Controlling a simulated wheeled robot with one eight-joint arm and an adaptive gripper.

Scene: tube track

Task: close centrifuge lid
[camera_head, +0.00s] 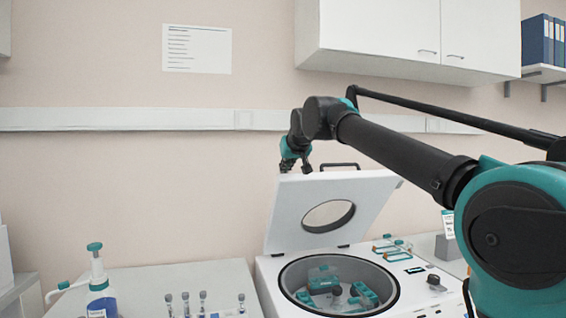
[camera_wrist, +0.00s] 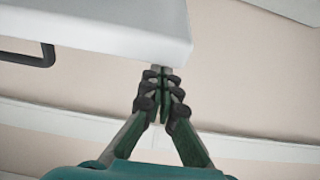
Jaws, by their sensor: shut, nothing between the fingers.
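The white centrifuge (camera_head: 420,291) stands at the lower right of the head view. Its lid (camera_head: 370,204) is raised and tilted back, with a round window in it and a dark handle (camera_head: 340,166) at its top edge. The open bowl (camera_head: 291,270) shows teal rotor parts inside. My gripper (camera_head: 296,168) is at the lid's upper left edge, partly hidden behind it. In the wrist view, the shut, empty fingertips (camera_wrist: 163,72) are at the edge of the lid (camera_wrist: 115,25); I cannot tell whether they touch it. The handle (camera_wrist: 30,55) is to their left there.
A teal-topped bottle (camera_head: 98,285) and several capped tubes (camera_head: 186,299) are on the counter (camera_head: 170,280) to the left. Small tubes in a rack (camera_head: 392,246) sit right of the bowl. A white cabinet (camera_head: 380,30) hangs above, and my arm spans the right side.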

